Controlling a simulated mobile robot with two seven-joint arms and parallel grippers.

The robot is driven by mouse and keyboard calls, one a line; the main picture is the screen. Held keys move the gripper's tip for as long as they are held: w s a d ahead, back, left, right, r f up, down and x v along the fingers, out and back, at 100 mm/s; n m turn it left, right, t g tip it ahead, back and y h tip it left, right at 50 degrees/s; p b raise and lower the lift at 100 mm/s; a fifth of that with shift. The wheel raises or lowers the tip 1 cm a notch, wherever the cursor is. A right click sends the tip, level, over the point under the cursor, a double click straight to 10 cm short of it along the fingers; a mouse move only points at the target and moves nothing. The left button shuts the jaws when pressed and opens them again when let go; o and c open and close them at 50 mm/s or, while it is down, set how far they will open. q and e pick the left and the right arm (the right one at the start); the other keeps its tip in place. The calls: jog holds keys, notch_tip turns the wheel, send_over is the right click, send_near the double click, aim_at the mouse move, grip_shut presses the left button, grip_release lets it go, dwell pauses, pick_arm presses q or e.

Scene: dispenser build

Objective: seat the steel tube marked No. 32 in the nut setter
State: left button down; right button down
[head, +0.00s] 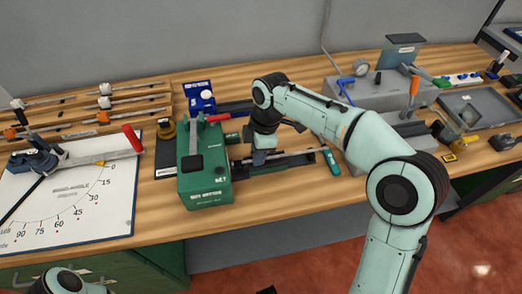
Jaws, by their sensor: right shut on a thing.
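The nut setter (204,186) is a green box with lettering on its front, left of centre on the bench. A red-handled lever stands on its top. A thin grey tube (300,154) lies roughly level just right of the nut setter, over a dark rail (282,168). My right gripper (258,160) points down close to the nut setter's right side and is shut on the tube near its left end. The tube's left end is hidden by the gripper, and I cannot tell whether it touches the nut setter. No number is readable on it. My left gripper is out of view.
A white protractor board (75,205) with a red-handled tool lies at left, before a wooden rack (100,105) of rods. A green-handled piece (330,160) lies right of the rail. A grey machine (375,92) stands behind my right arm. The bench front before the rail is clear.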

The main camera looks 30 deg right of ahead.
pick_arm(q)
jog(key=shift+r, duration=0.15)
pick_arm(e)
jog(key=shift+w+a, duration=0.1)
jog(key=shift+a, duration=0.3)
jog(key=c, duration=0.6)
grip_release()
jog(key=shift+r+p, duration=1.65)
jog(key=shift+r, duration=0.3)
jog(key=shift+r+p, duration=1.15)
jog(key=shift+r, duration=0.45)
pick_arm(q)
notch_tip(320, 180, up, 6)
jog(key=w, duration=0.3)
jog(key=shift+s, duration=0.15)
pick_arm(e)
jog(key=shift+f, duration=0.1)
